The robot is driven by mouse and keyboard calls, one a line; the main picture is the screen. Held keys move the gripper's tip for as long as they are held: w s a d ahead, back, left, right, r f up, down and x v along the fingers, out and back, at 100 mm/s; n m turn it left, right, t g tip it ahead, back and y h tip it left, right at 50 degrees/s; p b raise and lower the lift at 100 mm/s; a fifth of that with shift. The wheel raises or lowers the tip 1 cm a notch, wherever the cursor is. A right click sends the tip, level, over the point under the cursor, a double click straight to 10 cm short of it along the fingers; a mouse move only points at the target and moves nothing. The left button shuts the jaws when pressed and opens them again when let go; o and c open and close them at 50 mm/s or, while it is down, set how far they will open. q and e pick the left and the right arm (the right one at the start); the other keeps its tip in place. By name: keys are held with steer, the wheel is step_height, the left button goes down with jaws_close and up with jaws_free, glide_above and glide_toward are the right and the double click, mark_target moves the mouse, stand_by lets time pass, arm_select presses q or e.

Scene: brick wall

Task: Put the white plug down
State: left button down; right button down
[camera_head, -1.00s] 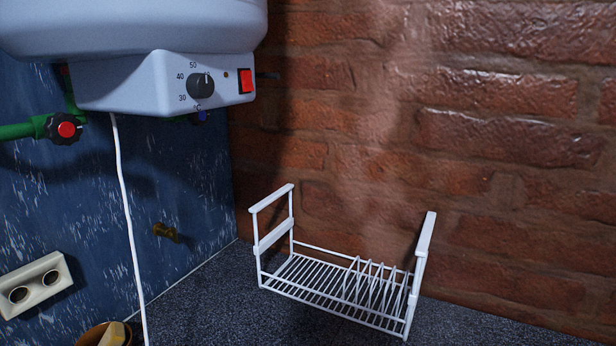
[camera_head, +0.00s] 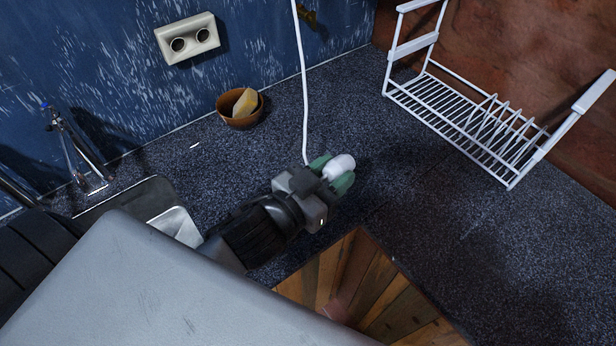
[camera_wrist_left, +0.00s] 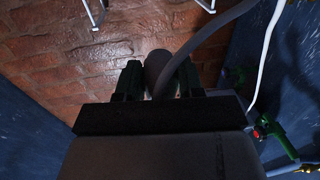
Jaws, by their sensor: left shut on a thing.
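The white plug (camera_head: 340,166) is held between the green fingertips of my left gripper (camera_head: 332,174), above the dark speckled counter. In the left wrist view the plug (camera_wrist_left: 156,68) looks dark and sits between the two fingers of the gripper (camera_wrist_left: 158,80). Its cord (camera_wrist_left: 200,40) runs up and away past the gripper. In the head view a white cord (camera_head: 301,80) comes down from the top to the gripper. How far the plug is above the counter is hard to tell. My right gripper is not in view.
A white dish rack (camera_head: 450,112) stands on the counter (camera_head: 420,220) at the right. A brown bowl (camera_head: 224,106) with a yellow sponge (camera_head: 245,102) is near the blue wall. A double socket (camera_head: 190,38) is on that wall. A sink (camera_head: 150,200) is at the left.

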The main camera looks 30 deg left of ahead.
arm_select(q)
steer(key=w+d+r+m+g+h, duration=0.2)
steer(key=d+r+m+g+h, duration=0.15)
steer(key=d+r+h, duration=0.2)
steer(key=w+d+f+m+g+h, duration=0.4)
steer(key=f+m+g, duration=0.1)
steer(key=shift+d+f, duration=0.25)
steer(key=shift+d, duration=0.15)
steer(key=shift+g+h, duration=0.25)
steer(key=shift+g, duration=0.1)
steer(key=shift+s+a+m+g+h, duration=0.25)
steer(key=shift+a+m+g, duration=0.25)
steer(key=shift+m+g, duration=0.4)
steer(key=shift+s+a+m+g+h, duration=0.1)
steer(key=shift+a+m+g+h, duration=0.35)
steer(key=shift+g, duration=0.8)
steer(key=shift+s+a+m+g+h, duration=0.15)
steer(key=shift+a+m+g, duration=0.35)
steer(key=shift+m+g, duration=0.5)
